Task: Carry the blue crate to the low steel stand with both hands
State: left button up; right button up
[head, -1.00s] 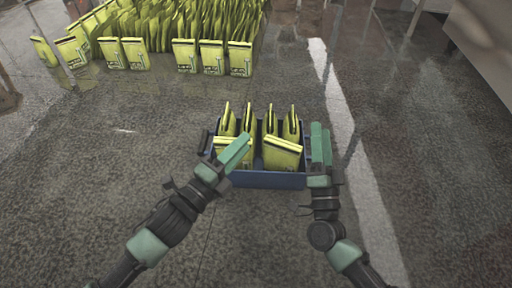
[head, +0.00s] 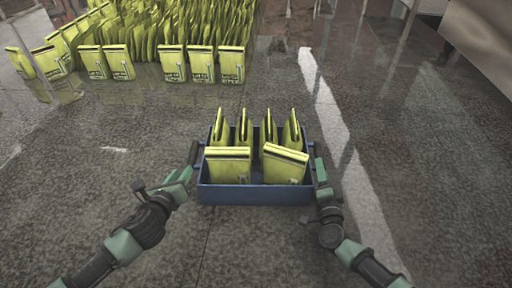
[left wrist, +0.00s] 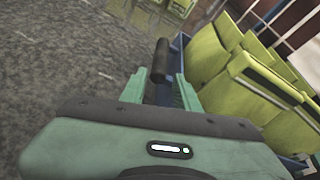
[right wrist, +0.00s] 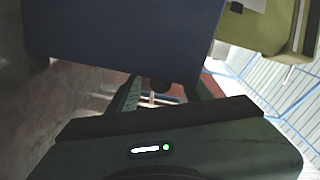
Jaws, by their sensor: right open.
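The blue crate (head: 255,195) is in the middle of the head view, filled with several yellow-green packs (head: 229,165). My left gripper (head: 193,158) is at its left end. In the left wrist view the fingers (left wrist: 160,90) lie close on both sides of the crate's black handle (left wrist: 162,58), shut on it. My right gripper (head: 318,165) is at the right end, beside the crate wall. In the right wrist view its fingers (right wrist: 165,92) are apart, with a dark handle end between them. I cannot pick out the low steel stand with certainty.
Many yellow-green packs (head: 160,45) stand in rows at the back left. A pale stripe (head: 345,150) runs along the floor right of the crate. A grey metal surface (head: 485,45) juts in at the top right. Floor around the crate is clear.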

aim_at(191, 158)
pick_arm(q)
jog(key=x, duration=1.1)
jog(key=shift+w, duration=0.3)
pick_arm(e)
jog(key=w, duration=0.7)
jog(key=shift+w+d, duration=0.1)
jog(key=shift+w, duration=0.15)
pick_arm(q)
grip_shut()
pick_arm(e)
jog(key=c, duration=0.7)
grip_shut()
pick_arm(q)
jog(key=shift+w+r, duration=0.1)
jog(key=shift+r, duration=0.15)
pick_arm(e)
jog(key=shift+r, duration=0.3)
